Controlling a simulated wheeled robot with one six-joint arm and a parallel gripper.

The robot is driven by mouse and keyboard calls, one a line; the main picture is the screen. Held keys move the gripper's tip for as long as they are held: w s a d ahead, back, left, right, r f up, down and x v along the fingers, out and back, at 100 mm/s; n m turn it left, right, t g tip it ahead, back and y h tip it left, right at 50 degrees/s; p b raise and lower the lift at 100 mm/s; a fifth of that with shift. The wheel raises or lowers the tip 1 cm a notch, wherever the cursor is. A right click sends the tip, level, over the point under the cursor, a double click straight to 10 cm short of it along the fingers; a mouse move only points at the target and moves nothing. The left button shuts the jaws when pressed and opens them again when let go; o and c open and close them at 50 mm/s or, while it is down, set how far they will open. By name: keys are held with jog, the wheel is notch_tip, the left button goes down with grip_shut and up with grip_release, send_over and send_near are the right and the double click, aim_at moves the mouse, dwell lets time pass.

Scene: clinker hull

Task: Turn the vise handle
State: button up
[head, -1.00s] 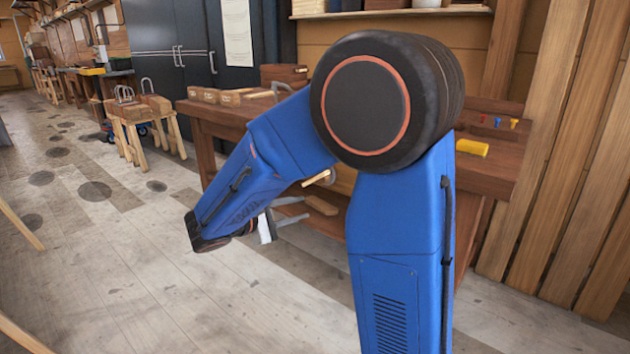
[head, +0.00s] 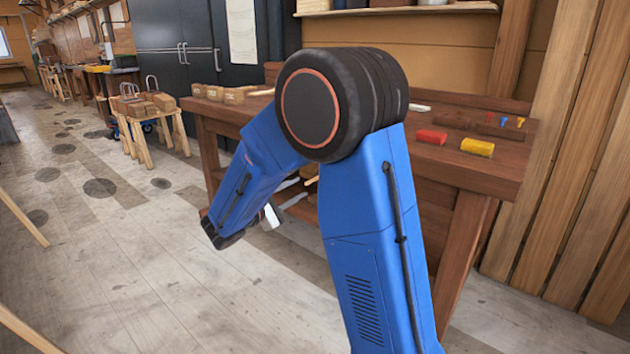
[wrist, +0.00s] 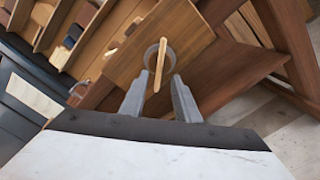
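The vise handle (wrist: 160,66) is a pale wooden bar in front of a round grey metal hub (wrist: 152,55) on the wooden vise jaw (wrist: 190,35). In the wrist view it stands nearly upright, tilted slightly. My gripper (wrist: 161,80) is open, with one grey finger on each side of the handle's lower end. I see gaps between the fingers and the bar; how deep the bar sits between them is hard to tell. In the head view my arm hides most of the vise, and my gripper (head: 288,192) shows only partly beside the bench.
Dark cabinets (head: 170,60) stand behind.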

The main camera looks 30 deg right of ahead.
jog(key=x, duration=0.9)
jog(key=shift+d, duration=0.3)
jog(key=shift+w, duration=0.1)
grip_shut()
